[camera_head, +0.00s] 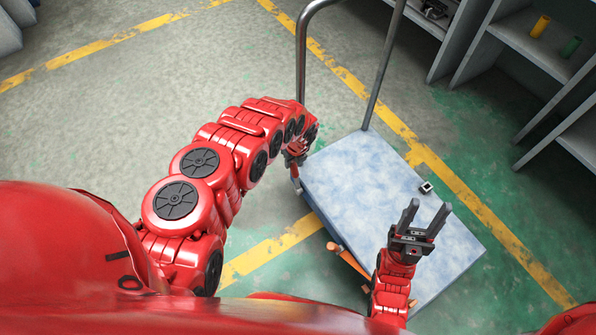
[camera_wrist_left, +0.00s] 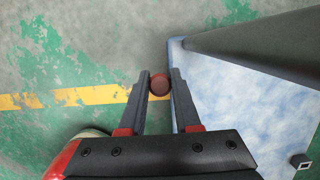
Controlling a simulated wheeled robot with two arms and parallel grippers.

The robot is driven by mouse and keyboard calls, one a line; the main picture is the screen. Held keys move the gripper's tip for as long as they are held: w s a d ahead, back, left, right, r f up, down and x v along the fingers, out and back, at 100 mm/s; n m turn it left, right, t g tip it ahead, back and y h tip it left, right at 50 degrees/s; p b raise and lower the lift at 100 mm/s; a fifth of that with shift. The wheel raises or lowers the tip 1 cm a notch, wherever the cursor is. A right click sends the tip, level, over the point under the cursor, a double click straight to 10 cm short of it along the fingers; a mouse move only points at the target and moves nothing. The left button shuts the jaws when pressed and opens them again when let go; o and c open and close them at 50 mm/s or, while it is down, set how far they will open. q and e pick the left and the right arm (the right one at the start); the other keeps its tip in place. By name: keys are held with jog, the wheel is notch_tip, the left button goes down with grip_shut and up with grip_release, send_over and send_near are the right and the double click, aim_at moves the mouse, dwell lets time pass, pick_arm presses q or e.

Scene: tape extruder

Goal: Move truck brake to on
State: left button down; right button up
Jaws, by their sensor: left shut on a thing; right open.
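The truck is a flat trolley with a pale blue, mottled deck (camera_head: 365,185) and a tall grey push handle (camera_head: 300,60). My left gripper (camera_head: 294,172) is low at the deck's left edge, near the foot of the handle. In the left wrist view its fingers (camera_wrist_left: 159,82) are shut on a reddish round knob (camera_wrist_left: 160,86) just outside the deck edge. The head view hides most of this grip. An orange bar (camera_head: 348,260) runs along the deck's near left side. My right gripper (camera_head: 428,207) is open and empty above the deck.
A small black and white piece (camera_head: 426,187) lies on the deck's right part. Grey shelves (camera_head: 535,45) with a yellow and a green cylinder stand at the upper right. The green-grey floor with yellow lines is clear at the left.

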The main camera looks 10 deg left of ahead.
aim_at(297, 174)
pick_arm(q)
jog(key=shift+s+d+r+p, duration=0.2)
jog(key=shift+s+d+p, duration=0.45)
jog(key=shift+d+p, duration=0.05)
jog(key=shift+s+d+r+p, duration=0.15)
jog(key=shift+s+d+p, duration=0.5)
jog(key=shift+s+d+f, duration=0.1)
jog(key=shift+s+d, duration=0.1)
jog(key=shift+s, duration=0.05)
jog(key=s+d+p, duration=0.3)
jog(key=shift+f, duration=0.3)
jog(key=shift+s+d+f+p, duration=0.3)
jog(key=shift+s+d+f, duration=0.2)
jog(key=shift+s+d, duration=0.25)
jog(key=shift+s+d+f+p, duration=0.25)
jog(key=shift+s+d+f, duration=0.2)
jog(key=shift+s+d, duration=0.25)
jog(key=shift+f, duration=0.1)
